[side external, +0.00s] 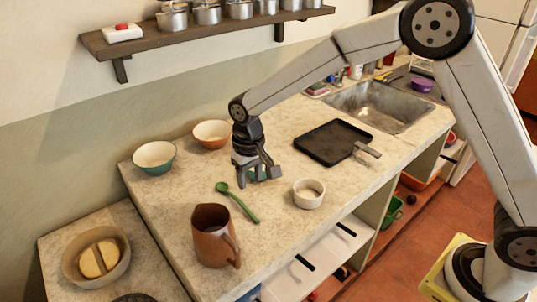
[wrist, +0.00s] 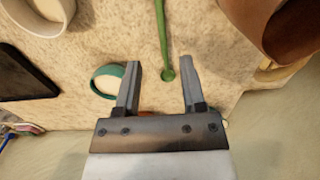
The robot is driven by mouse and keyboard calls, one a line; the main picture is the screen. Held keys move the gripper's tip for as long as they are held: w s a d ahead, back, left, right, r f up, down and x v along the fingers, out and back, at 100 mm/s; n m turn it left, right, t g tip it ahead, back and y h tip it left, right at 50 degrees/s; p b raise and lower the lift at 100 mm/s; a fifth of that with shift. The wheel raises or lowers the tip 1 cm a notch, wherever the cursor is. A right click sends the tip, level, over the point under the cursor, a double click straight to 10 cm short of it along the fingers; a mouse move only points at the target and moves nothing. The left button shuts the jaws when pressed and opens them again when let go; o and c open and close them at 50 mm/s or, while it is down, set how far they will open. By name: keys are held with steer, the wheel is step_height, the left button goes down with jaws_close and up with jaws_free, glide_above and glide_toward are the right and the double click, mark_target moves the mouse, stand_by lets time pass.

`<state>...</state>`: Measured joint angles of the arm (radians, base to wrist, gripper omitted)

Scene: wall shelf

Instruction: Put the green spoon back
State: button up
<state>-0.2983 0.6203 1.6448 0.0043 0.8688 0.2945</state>
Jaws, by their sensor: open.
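The green spoon (side external: 238,203) lies on the counter between the brown jug and the white ramekin, its round end toward the wall and its handle toward the front. In the wrist view the spoon (wrist: 163,38) runs down from the top edge, and its round end appears between my fingertips. My gripper (side external: 258,179) is open and empty, pointing down over the counter, to the right of the spoon's round end in the side view. It also shows in the wrist view (wrist: 160,62). The exact height of my fingers above the counter is unclear.
A small teal-rimmed dish (wrist: 105,81) sits beside one finger, mostly hidden in the side view. The brown jug (side external: 211,238), white ramekin (side external: 308,197), black pan (side external: 328,141), teal bowl (side external: 154,158) and orange bowl (side external: 212,134) stand around. A wall shelf (side external: 215,29) holds several pots.

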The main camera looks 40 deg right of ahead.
steer(key=shift+r, duration=0.2)
stand_by(0.5)
steer(key=s+d+t, duration=0.2)
steer(key=s+d, duration=1.2)
steer(key=s, duration=0.4)
steer(key=shift+s+d+t, duration=0.25)
steer(key=shift+s+t, duration=0.05)
steer(key=shift+s, duration=0.1)
steer(key=shift+r, duration=0.1)
steer(key=shift+o, duration=0.4)
